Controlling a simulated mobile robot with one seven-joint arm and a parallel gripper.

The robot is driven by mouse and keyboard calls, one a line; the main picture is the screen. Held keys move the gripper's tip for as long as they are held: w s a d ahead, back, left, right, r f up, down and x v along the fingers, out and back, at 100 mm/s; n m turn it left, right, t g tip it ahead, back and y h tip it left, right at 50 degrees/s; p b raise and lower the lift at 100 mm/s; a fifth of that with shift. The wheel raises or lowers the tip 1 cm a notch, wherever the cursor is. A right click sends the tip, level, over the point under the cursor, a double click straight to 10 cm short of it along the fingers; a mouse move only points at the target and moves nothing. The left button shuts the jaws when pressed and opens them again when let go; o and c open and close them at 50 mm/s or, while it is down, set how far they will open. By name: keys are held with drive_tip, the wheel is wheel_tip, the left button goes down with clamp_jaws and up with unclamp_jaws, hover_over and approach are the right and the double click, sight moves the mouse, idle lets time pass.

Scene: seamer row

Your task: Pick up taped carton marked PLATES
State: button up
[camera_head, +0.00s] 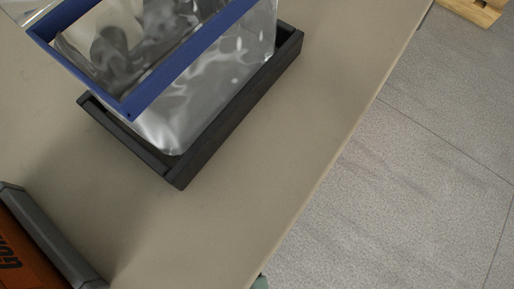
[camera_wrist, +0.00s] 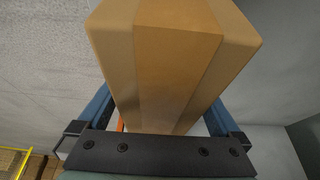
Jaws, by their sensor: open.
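No PLATES marking shows on the faces in sight. My gripper (camera_wrist: 160,98) is open, with one blue finger on each side of the carton's narrower lower part. The carton hides the ends of the fingers, and I cannot tell whether they touch it. Neither the carton nor my gripper can be made out in the head view.
An orange, grey-edged object (camera_head: 25,245) lies lower left. Open grey floor (camera_head: 410,170) lies right, with a wooden pallet (camera_head: 472,10) beyond.

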drive_tip(key=c, duration=1.5)
clamp_jaws()
drive_tip(key=shift+r, duration=0.15)
